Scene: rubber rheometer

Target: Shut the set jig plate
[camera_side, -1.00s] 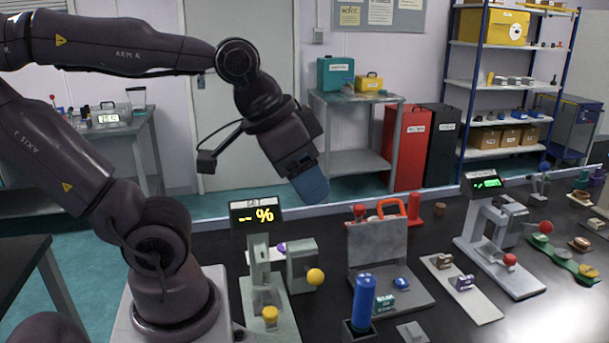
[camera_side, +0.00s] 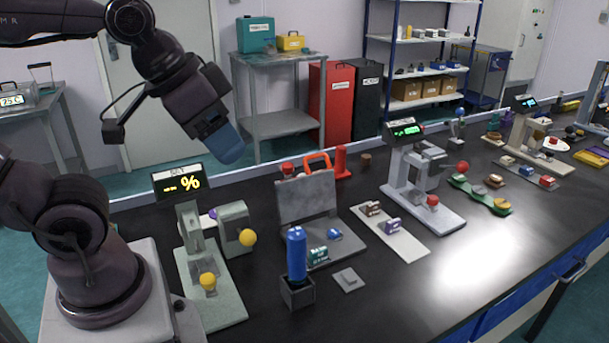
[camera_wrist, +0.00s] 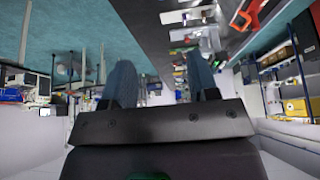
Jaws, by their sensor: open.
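The jig has a grey plate (camera_side: 308,196) standing nearly upright, hinged open at the back of a flat grey base (camera_side: 350,244). A teal block (camera_side: 317,255) and a small blue piece (camera_side: 334,234) are on the base. My gripper (camera_side: 228,150) hangs in the air left of the plate and higher, touching nothing. In the wrist view, its two blue fingers (camera_wrist: 161,80) are spread apart with nothing between them.
A blue cylinder (camera_side: 297,252) stands in a dark holder in front of the jig. A device with a yellow % display (camera_side: 178,182) is on the left. A red cylinder (camera_side: 341,161) stands behind the jig. A white strip with small blocks (camera_side: 405,240) lies right.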

